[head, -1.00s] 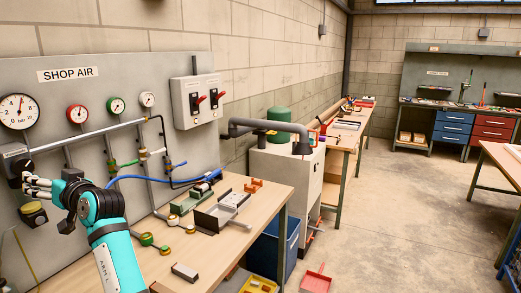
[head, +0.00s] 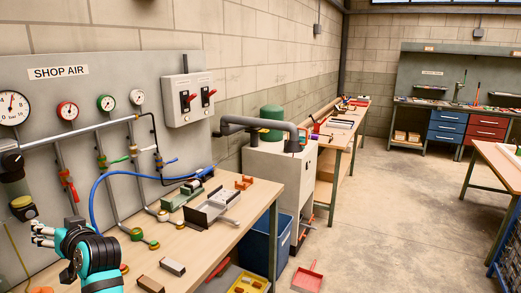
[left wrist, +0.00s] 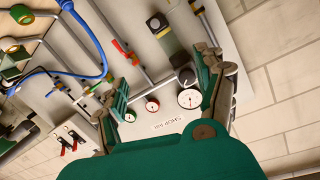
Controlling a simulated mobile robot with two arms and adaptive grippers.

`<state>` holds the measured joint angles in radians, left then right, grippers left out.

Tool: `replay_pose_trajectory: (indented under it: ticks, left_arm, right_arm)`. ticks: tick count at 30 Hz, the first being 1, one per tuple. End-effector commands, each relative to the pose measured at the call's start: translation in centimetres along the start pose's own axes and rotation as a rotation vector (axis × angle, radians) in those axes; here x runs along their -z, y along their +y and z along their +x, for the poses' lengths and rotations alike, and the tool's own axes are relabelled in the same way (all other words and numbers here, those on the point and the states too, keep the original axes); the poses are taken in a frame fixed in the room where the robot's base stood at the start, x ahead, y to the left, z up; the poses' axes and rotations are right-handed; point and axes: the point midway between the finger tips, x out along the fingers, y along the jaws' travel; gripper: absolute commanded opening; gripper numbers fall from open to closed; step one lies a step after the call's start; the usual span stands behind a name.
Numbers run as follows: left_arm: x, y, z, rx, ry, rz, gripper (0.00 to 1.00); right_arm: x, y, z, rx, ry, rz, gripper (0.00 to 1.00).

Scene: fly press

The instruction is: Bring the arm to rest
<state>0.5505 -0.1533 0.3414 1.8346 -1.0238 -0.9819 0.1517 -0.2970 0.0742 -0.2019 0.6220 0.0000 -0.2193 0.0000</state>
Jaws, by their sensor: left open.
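My teal left arm comes in at the lower left of the head view, with its left gripper (head: 42,233) open and empty. It is in front of the lower part of the shop air panel (head: 150,80), left of the bench top. The black regulator knob (head: 12,162) shows above the gripper, clear of its fingers. In the left wrist view the two fingers (left wrist: 163,66) are spread wide, with the panel, gauges and the knob (left wrist: 187,77) seen beyond and between them. My right gripper is in neither view.
A blue hose (head: 96,195) arcs before the panel. Pipes with a red valve handle (head: 68,183) stand near the gripper. A grey cabinet (head: 273,180) stands beyond; open floor lies right.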

Motion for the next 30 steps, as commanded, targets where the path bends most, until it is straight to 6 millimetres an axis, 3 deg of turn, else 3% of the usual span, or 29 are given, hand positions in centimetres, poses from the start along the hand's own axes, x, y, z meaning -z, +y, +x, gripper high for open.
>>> replay_pose_trajectory:
  ticks: [5, 8, 12, 15, 21, 30]
  left_arm:
    - [-7.2, 1.1, -2.4, -0.114, -0.087, 0.067, 0.72]
    - [-12.8, 2.1, -5.3, -0.229, -0.167, 0.13, 0.72]
    - [-21.4, 3.0, -11.7, -0.44, -0.317, 0.245, 0.72]
    - [-26.5, 2.9, -16.8, -0.584, -0.426, 0.324, 0.72]
    - [-32.3, 1.6, -24.4, -0.782, -0.582, 0.43, 0.72]
    - [-36.8, -1.0, -32.6, -0.98, -0.749, 0.532, 0.72]
  right_arm:
    - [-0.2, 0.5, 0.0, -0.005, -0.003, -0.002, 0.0]
    - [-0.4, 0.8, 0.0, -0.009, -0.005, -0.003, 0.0]
    - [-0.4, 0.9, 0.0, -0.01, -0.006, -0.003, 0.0]
    - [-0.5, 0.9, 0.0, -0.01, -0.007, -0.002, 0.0]
    - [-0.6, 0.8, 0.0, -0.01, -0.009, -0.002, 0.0]
    - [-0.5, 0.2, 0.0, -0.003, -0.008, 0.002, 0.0]
